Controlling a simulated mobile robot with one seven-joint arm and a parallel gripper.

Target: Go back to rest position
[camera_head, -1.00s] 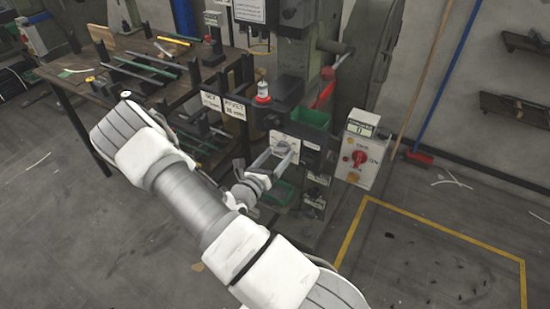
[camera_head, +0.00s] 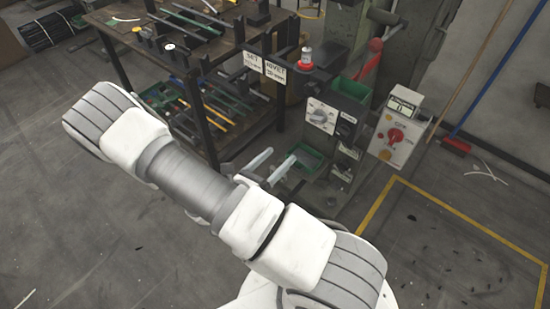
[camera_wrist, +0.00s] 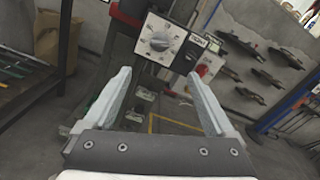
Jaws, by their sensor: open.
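My gripper (camera_head: 270,168) is open and empty. In the head view its fingers show just beyond my white arm, in front of and below the rivet press's dial panel. In the wrist view its two fingers (camera_wrist: 160,95) are spread wide with nothing between them. The white dial panel (camera_head: 321,116) on the press also shows in the wrist view (camera_wrist: 158,40), ahead of and above the fingertips, apart from them. My arm hides part of the floor and the press's lower left side.
A control box with a red knob (camera_head: 396,135) stands right of the press. A green bin (camera_head: 350,88) sits on the press, and a green tray (camera_head: 306,158) is low by my gripper. A workbench (camera_head: 205,50) with tools stands behind. Yellow-lined floor (camera_head: 440,250) at right is mostly clear.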

